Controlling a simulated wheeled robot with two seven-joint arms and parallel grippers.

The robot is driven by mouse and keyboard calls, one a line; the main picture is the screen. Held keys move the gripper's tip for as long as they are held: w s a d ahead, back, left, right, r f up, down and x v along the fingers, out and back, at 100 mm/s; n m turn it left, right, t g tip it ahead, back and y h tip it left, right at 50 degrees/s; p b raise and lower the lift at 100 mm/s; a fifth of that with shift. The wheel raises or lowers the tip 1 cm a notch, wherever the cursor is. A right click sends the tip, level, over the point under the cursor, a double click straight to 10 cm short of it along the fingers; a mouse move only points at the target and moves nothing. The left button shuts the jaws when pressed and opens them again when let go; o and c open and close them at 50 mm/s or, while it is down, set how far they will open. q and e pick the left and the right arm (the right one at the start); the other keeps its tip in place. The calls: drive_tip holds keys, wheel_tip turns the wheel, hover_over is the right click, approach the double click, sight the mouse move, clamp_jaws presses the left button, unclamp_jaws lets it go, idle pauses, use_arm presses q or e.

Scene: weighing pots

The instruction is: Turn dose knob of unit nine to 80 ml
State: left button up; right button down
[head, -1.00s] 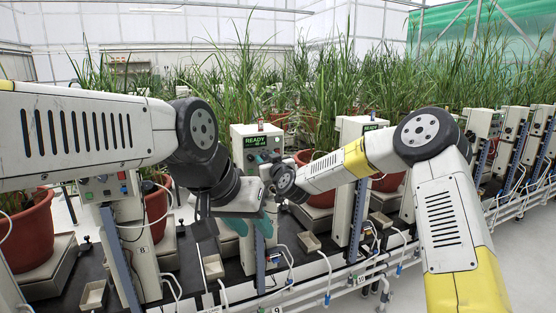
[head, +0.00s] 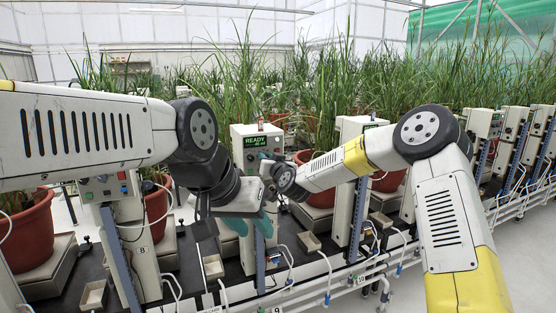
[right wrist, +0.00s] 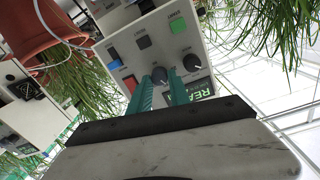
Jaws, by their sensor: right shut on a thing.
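The unit (head: 240,145) stands mid-row in the head view, its green display (head: 256,141) reading READY above a smaller line I cannot read surely. In the right wrist view its panel is turned over, with two dark knobs beside the display (right wrist: 202,91). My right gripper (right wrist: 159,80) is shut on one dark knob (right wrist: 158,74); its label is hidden. The other knob (right wrist: 191,62) is free, beside the fingers. In the head view my right gripper (head: 268,162) is small and partly hidden at the panel. My left gripper (head: 253,226) is open and empty, lower, before the unit.
Red (right wrist: 130,84), blue (right wrist: 114,65), black and green (right wrist: 178,26) buttons surround the knobs. Neighbouring units and potted plants (head: 24,230) stand close on both sides. White pipes (head: 340,285) run along the front. Clear floor lies at the right.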

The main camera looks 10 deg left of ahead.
drive_tip(key=m, duration=1.3)
drive_tip(key=shift+w+d+g+y, duration=0.2)
drive_tip(key=shift+g+y, duration=0.1)
drive_tip(key=shift+g, duration=0.1)
drive_tip(key=shift+s+m, duration=0.1)
drive_tip(key=shift+m, duration=0.3)
drive_tip(key=c, duration=1.2)
unclamp_jaws()
